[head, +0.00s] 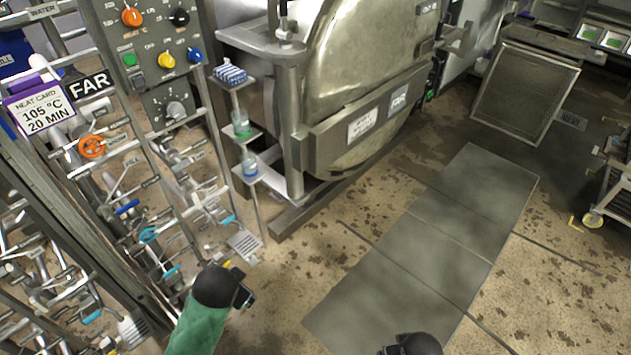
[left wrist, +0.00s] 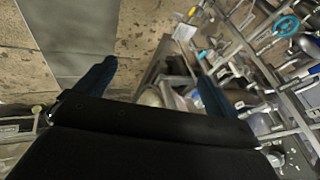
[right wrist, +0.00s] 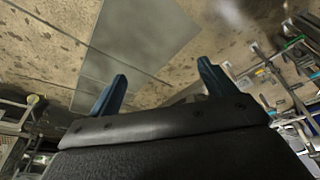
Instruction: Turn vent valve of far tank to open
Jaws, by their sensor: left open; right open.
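The far tank (head: 370,65) is a large metal vessel at top centre of the head view, with a FAR plate (head: 398,100). The pipe rack at left carries a FAR sign (head: 90,85), an orange handwheel (head: 92,147), a light-blue handwheel (head: 149,235) and several blue levers. I cannot tell which of these is the vent valve; the small labels are unreadable. My left gripper (head: 243,290) is apart from the rack, to its right; its open, empty fingers show in the left wrist view (left wrist: 155,80). My right gripper (right wrist: 163,78) is open and empty over the floor.
A control panel (head: 150,60) with coloured knobs stands above the rack. A post with small shelves (head: 246,165) holding bottles stands between rack and tank. Grey mats (head: 420,250) cover open floor at centre right. A mesh-faced panel (head: 525,90) stands behind.

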